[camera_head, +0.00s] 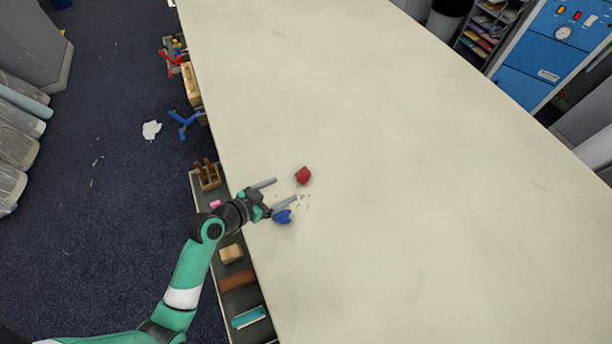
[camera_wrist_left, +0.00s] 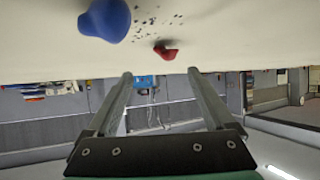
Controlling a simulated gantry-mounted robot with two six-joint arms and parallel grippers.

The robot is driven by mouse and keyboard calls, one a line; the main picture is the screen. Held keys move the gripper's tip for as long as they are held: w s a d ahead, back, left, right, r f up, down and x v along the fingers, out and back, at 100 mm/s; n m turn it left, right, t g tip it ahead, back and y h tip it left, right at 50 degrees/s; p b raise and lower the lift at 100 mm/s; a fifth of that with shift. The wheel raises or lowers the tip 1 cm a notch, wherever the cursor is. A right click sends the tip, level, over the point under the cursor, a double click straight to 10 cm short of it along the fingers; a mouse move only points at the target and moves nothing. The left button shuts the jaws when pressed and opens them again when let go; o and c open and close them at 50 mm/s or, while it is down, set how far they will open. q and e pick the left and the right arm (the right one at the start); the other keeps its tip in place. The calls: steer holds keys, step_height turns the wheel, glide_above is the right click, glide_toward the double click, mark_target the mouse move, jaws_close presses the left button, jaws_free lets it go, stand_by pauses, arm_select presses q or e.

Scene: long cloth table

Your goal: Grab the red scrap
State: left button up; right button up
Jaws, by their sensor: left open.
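The red scrap (camera_head: 303,175) is a small crumpled piece on the pale table, near its left edge. It also shows in the left wrist view (camera_wrist_left: 166,52), beyond my fingertips and roughly between their lines. A blue scrap (camera_head: 283,216) lies near it, close to one finger; it looks large at the top left of the left wrist view (camera_wrist_left: 105,20). My left gripper (camera_head: 286,191) is open and empty, with its fingers pointing toward the red scrap and apart from it. My right gripper is not in view.
Small dark crumbs (camera_head: 303,200) lie between the two scraps. The long table (camera_head: 400,180) is otherwise clear to the right and far side. A shelf with wooden blocks (camera_head: 231,253) and tools runs below the left edge. A blue cabinet (camera_head: 550,50) stands beyond the right edge.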

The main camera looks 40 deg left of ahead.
mark_target(304, 173)
arm_select(q)
steer(key=shift+a, duration=0.4)
steer(key=shift+w+a, duration=0.1)
steer(key=shift+w, duration=0.15)
steer(key=b+x, duration=0.1)
steer(key=x, duration=0.5)
steer(key=shift+w, duration=0.2)
steer(key=x, duration=0.2)
steer(key=b+x, duration=0.1)
steer(key=x, duration=0.2)
steer(key=shift+w+r, duration=0.3)
steer(key=shift+r, duration=0.05)
steer(key=shift+a, duration=0.1)
jaws_close()
steer(key=shift+r, duration=0.15)
